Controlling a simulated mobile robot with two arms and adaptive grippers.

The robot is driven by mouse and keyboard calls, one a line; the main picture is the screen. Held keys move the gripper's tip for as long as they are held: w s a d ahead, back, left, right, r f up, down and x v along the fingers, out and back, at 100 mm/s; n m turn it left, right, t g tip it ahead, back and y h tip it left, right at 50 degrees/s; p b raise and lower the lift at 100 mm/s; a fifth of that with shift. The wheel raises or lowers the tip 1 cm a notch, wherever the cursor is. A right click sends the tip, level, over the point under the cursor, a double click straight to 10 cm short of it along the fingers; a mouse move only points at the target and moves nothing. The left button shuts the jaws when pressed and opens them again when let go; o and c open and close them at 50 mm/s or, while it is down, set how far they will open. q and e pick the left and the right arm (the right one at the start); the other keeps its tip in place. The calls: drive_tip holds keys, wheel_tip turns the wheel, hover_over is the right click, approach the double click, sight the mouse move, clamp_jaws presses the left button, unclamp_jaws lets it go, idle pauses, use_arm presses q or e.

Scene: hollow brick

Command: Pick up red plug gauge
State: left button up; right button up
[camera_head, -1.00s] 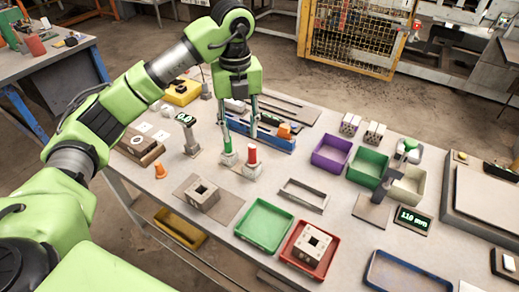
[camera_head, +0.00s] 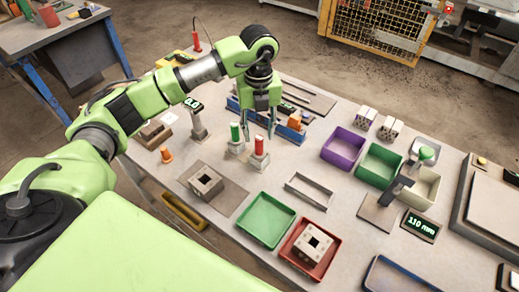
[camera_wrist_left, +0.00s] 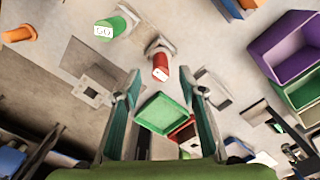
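The red plug gauge (camera_head: 259,146) stands upright in a pale holder on the bench, just right of the green plug gauge (camera_head: 235,132) in a similar holder. My left gripper (camera_head: 259,134) points down from above, around or just behind the red gauge's top in the head view; the exact depth is hard to tell. Its fingers are spread, with nothing gripped. In the left wrist view, the red gauge (camera_wrist_left: 160,68) shows ahead between the open fingers (camera_wrist_left: 160,82), apart from both, and the green gauge (camera_wrist_left: 110,28) lies to the left. My right gripper is not in view.
A blue rack (camera_head: 290,132) with an orange item stands close behind the gripper. A grey frame (camera_head: 309,190), green tray (camera_head: 265,220) and red tray (camera_head: 310,252) with a hollow brick lie in front. Purple (camera_head: 343,148) and green (camera_head: 380,165) bins stand right.

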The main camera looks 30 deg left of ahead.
sight(259, 138)
use_arm(q)
wheel_tip(259, 138, down, 4)
drive_tip(key=shift+d+r+p, duration=0.1)
drive_tip(key=shift+r+p, duration=0.1)
drive_tip(key=shift+p, duration=0.8)
drive_tip(key=shift+f, duration=0.55)
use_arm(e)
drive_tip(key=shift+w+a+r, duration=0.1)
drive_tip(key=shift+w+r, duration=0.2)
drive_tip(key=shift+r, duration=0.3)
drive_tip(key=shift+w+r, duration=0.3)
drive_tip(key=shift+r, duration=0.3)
use_arm(q)
clamp_jaws()
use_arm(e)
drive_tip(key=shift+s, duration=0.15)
use_arm(q)
drive_tip(key=shift+r, duration=0.1)
